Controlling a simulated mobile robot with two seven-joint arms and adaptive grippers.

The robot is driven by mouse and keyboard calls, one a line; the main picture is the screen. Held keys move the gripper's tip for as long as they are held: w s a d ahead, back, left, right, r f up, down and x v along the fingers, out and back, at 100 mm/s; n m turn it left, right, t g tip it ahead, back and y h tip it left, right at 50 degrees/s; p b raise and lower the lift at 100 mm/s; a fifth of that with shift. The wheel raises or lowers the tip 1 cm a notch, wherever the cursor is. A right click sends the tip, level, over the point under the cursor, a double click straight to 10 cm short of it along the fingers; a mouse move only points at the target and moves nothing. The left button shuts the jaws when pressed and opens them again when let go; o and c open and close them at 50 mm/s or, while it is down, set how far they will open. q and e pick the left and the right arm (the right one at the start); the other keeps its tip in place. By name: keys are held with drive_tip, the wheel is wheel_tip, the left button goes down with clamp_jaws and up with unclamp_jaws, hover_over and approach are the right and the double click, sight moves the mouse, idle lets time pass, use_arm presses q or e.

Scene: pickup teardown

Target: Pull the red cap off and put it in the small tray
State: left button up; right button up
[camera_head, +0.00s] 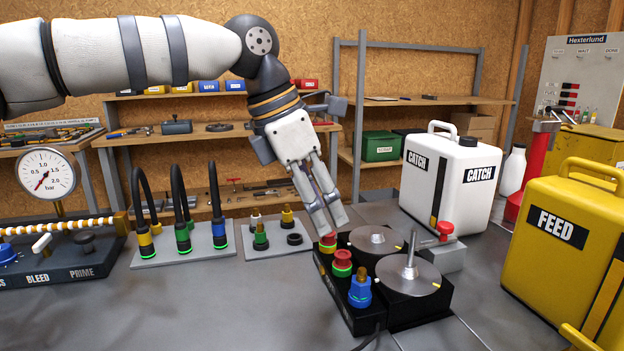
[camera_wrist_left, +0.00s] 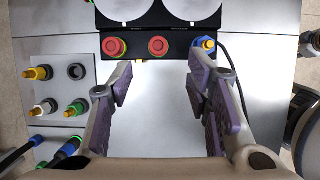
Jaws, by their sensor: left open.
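Two red caps sit in a row on a black block (camera_head: 335,298): the far red cap (camera_head: 328,242) and the middle red cap (camera_head: 342,258), with a blue fitting (camera_head: 360,290) at the near end. My left gripper (camera_head: 332,220) is open and empty, its fingertips close above the far end of the row. In the left wrist view the middle red cap (camera_wrist_left: 158,46) lies ahead between the open fingers (camera_wrist_left: 156,75); the other red cap (camera_wrist_left: 115,47) lies to its left. A small grey plate (camera_head: 262,224) holds several fittings; I cannot tell whether it is the small tray. My right gripper is out of view.
Two round metal discs (camera_head: 408,275) adjoin the caps, one with an upright spindle. A grey box with a red knob (camera_head: 445,231), a white CATCH can (camera_head: 425,195) and a yellow FEED can (camera_head: 560,270) stand right. Hoses stand on a plate (camera_head: 195,252) left. The front bench is mostly clear.

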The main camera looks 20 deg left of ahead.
sight(341, 254)
use_arm(q)
drive_tip(key=x, duration=0.9)
drive_tip(key=shift+c, duration=0.6)
drive_tip(key=shift+a, duration=0.1)
clamp_jaws()
